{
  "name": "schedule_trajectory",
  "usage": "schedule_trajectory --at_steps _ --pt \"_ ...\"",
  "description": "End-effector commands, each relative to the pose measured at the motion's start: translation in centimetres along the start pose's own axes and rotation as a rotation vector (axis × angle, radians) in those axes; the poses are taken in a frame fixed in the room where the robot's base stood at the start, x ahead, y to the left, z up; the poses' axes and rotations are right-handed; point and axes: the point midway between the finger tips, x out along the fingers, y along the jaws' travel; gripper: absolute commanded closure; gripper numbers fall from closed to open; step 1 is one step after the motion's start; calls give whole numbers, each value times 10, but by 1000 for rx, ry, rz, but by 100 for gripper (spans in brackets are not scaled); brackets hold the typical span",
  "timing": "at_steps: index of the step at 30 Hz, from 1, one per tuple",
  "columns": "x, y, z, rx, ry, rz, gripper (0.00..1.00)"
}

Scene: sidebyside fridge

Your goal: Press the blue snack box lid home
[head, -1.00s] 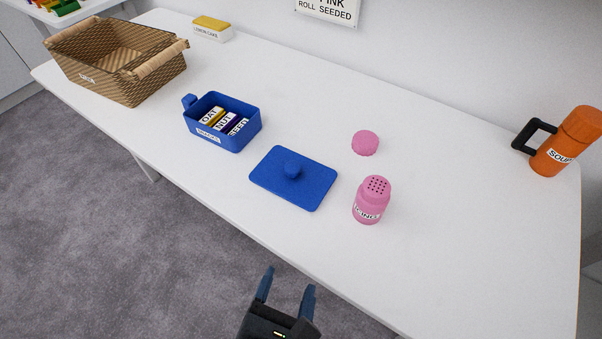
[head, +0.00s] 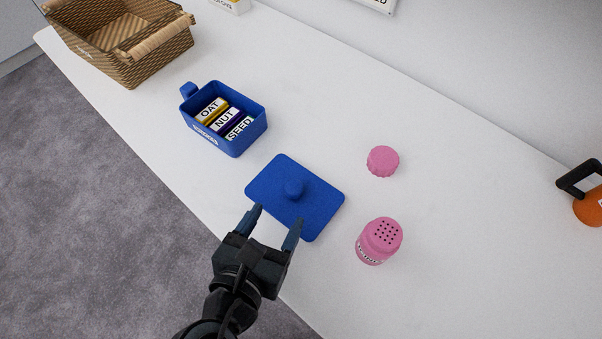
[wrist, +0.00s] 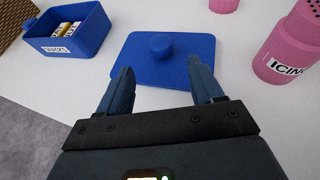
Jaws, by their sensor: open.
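The blue lid (head: 318,208) lies flat on the white table with its round knob (head: 294,187) up. The blue snack box (head: 228,145) stands uncovered to the upper left of the lid, apart from it. Bars labelled OAT, NUT and SEED (head: 225,119) are inside it. My gripper (head: 272,225) is open and empty, its fingertips at the near edge of the lid, short of the knob. In the wrist view the lid (wrist: 190,62) and its knob show just beyond the two fingers, and the box (wrist: 88,40) is at upper left.
A pink icing shaker (head: 380,240) stands right of the lid, with its pink cap (head: 383,161) behind it. A wicker basket (head: 125,45) is at upper left. An orange flask (head: 590,207) is at the right edge. The table behind the lid is clear.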

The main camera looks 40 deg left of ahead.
Motion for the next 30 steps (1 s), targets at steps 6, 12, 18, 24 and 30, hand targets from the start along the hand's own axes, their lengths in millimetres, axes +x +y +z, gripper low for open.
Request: schedule_trajectory --at_steps 6,12,18,24,30 --pt "21 0 0 0 -1 -2 34" --pt "42 -1 2 2 0 -2 34" --pt "70 -1 2 1 0 -1 34" --pt "77 -1 2 2 0 0 34" --pt "77 -1 2 2 0 0 40"
